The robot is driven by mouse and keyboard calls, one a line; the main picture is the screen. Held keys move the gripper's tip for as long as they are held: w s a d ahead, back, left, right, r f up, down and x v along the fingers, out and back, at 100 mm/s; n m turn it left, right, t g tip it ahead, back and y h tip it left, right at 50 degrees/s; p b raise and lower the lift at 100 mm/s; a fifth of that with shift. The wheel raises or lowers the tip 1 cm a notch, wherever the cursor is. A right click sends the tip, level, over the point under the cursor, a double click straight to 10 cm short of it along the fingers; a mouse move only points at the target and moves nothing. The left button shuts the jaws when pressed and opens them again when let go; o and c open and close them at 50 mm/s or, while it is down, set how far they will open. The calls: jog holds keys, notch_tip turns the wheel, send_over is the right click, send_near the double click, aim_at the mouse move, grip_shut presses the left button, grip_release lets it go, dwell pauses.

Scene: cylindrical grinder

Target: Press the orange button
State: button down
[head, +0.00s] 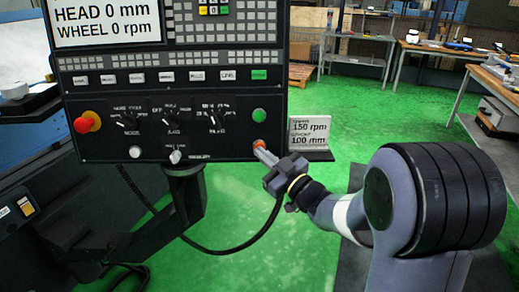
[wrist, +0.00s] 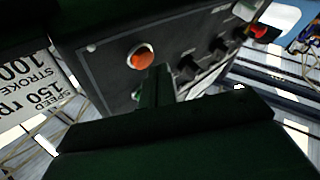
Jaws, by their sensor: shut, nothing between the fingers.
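The orange button (head: 259,144) is at the lower right corner of the black control panel (head: 230,152). In the wrist view the orange button (wrist: 141,57) shows as an orange disc in a pale ring, just beyond the fingers. My gripper (head: 262,151) is shut and empty, its tips right at the button in the head view and covering part of it. In the wrist view my gripper (wrist: 158,76) has its fingertips below and slightly right of the button. I cannot tell whether the tips touch it.
A green button (head: 259,115) sits just above the orange one. A red knob (head: 82,125) is at the panel's left. Several rotary dials are between. A sign (head: 309,132) reading 150 rpm and 100 mm stands right of the panel. Green floor (head: 345,120) is open behind.

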jog(key=shift+s, duration=0.25)
jog(key=s, duration=0.2)
jog(key=s+r, duration=0.1)
jog(key=s, duration=0.2)
jog(key=shift+d+b, duration=0.1)
jog(key=shift+b, duration=0.2)
jog(key=shift+w, duration=0.2)
dwell(0.4)
jog(key=w+p, duration=0.1)
jog(key=p, duration=0.2)
jog(key=shift+w, duration=0.4)
